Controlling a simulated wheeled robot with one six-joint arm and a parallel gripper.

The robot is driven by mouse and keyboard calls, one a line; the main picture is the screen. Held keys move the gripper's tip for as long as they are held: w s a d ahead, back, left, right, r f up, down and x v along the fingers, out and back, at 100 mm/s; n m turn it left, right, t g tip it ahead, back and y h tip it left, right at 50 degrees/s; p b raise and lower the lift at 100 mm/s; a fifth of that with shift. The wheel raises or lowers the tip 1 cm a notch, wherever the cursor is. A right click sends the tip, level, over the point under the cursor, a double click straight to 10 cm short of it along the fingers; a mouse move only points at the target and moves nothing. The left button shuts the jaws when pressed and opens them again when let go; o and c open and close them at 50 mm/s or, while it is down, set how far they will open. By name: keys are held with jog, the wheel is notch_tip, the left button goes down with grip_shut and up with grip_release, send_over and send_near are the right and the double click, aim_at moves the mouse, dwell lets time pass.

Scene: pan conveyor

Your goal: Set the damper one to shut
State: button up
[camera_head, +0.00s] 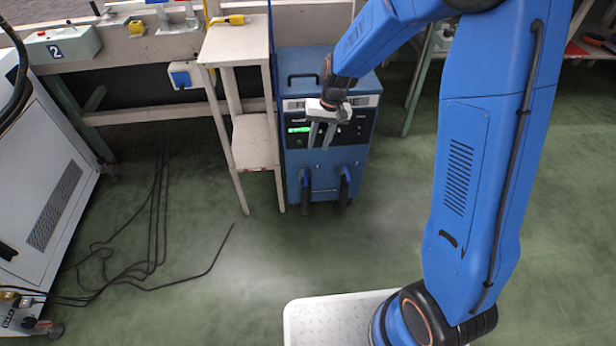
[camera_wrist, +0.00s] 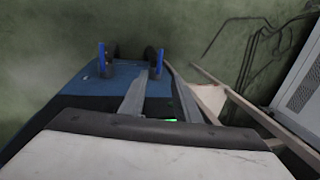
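I cannot pick out a damper marked one in either view. My gripper (camera_head: 318,146) hangs in front of the blue cabinet (camera_head: 357,165) with the dark control panel and green display. Its two grey fingers point down, stand apart and hold nothing. In the wrist view the gripper (camera_wrist: 153,78) also shows a gap between its fingers, with the blue cabinet (camera_wrist: 85,82) beyond. I cannot tell whether the fingers touch the cabinet. A pale box labelled 2 (camera_head: 64,44) with a small red button sits at the upper left.
A narrow wooden stand (camera_head: 235,45) with a yellow-handled tool (camera_head: 229,20) on top is left of the cabinet. A white-grey machine (camera_head: 40,185) stands at far left. Black cables (camera_head: 150,225) lie on the green floor. The floor in front of the cabinet is clear.

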aim_at(307, 180)
jog(key=a+f, duration=0.1)
jog(key=f, duration=0.4)
jog(key=a+f, duration=0.1)
jog(key=f, duration=0.5)
jog(key=a+f, duration=0.1)
jog(key=f, duration=0.5)
jog(key=shift+a+f, duration=0.15)
jog(key=shift+a, duration=0.15)
grip_shut()
